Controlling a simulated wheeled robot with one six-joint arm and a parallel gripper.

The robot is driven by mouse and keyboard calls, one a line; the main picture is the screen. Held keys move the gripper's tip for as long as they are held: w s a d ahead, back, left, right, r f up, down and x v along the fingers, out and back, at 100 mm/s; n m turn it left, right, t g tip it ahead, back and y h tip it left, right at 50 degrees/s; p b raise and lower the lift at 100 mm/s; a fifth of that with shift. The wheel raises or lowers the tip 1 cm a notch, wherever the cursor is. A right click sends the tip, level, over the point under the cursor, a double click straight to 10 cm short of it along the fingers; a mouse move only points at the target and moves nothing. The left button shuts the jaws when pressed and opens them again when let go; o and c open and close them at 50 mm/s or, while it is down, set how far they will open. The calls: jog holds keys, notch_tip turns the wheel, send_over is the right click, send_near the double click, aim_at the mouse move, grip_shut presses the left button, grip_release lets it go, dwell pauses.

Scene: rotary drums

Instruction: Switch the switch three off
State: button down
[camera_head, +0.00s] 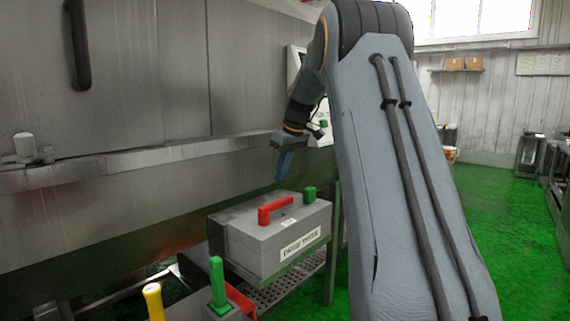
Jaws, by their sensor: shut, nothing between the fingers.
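A grey switch box (250,245) with a white label that seems to read "DRUM THREE" (300,244) stands low in front of the large metal machine. A red lever handle (277,208) lies across its top, and a green block (309,194) stands up at the right of the top. My gripper (281,178) is shut and empty. It points down above the back of the box, apart from the red handle. My forearm covers what lies to the right of the box.
Another switch unit with a green handle (217,282) and a yellow handle (154,301) stand at the lower left. A perforated metal step (285,289) lies below the box. The metal machine wall (100,220) fills the left. Green floor (510,220) is open at the right.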

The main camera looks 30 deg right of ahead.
jog(key=p+x, duration=0.1)
jog(key=x, duration=0.3)
jog(key=shift+f, duration=0.25)
jog(key=s, duration=0.1)
jog(key=s+d+p, duration=0.1)
jog(key=shift+s+r, duration=0.15)
jog(key=shift+s, duration=0.15)
jog(key=shift+s+d, duration=0.15)
jog(key=shift+s, duration=0.35)
jog(key=shift+s+d+p, duration=0.1)
jog(key=shift+d+p, duration=0.05)
jog(key=shift+p, duration=0.15)
